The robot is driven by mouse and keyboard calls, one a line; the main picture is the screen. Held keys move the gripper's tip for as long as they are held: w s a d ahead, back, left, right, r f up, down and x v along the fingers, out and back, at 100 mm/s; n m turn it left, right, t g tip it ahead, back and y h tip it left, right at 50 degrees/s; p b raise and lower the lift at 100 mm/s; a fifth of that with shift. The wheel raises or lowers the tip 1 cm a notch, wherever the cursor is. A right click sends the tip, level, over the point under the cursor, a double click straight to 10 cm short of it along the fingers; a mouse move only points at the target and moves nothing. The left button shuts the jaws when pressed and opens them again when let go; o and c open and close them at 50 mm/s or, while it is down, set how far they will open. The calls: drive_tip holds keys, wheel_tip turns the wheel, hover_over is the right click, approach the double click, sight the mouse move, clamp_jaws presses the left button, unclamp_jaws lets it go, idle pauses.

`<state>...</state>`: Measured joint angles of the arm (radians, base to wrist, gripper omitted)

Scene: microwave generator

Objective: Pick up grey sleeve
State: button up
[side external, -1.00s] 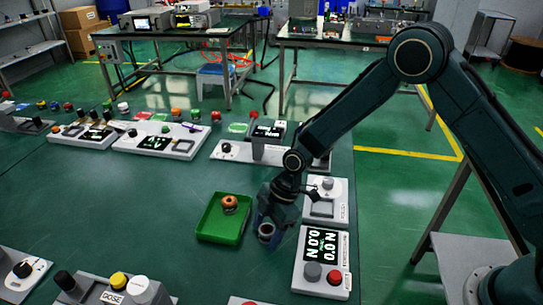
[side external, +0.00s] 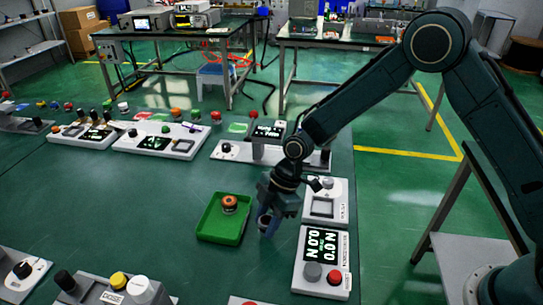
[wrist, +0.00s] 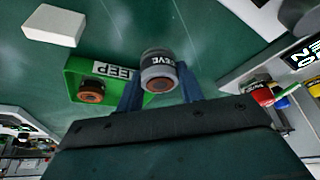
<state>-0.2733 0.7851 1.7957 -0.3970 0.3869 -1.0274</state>
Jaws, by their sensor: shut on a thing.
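The green tray (side external: 209,234), labelled "KEEP" in the wrist view, holds an orange-topped part (side external: 230,203). A force display panel (side external: 298,276) with a red button stands to the right, below a white switch box (side external: 339,188). The table left of the tray is clear.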

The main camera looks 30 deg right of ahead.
wheel_tip(320, 180, up, 17)
idle(0.4)
drive_tip(key=shift+f, duration=0.15)
idle(0.4)
drive_tip(key=d+f+m+t+h, duration=0.2)
drive_tip(key=d+f+m, duration=0.2)
drive_tip(key=d+m, duration=0.6)
drive_tip(key=d+f+m+t+h, duration=0.3)
drive_tip(key=d+m, duration=0.4)
drive_tip(key=d, duration=0.6)
wheel_tip(320, 180, up, 7)
drive_tip(key=n+g+y, duration=0.5)
drive_tip(key=n, duration=1.2)
hover_over(267, 221)
wheel_tip(267, 221, down, 16)
drive_tip(key=shift+w+r, duration=0.1)
drive_tip(key=shift+r, duration=0.05)
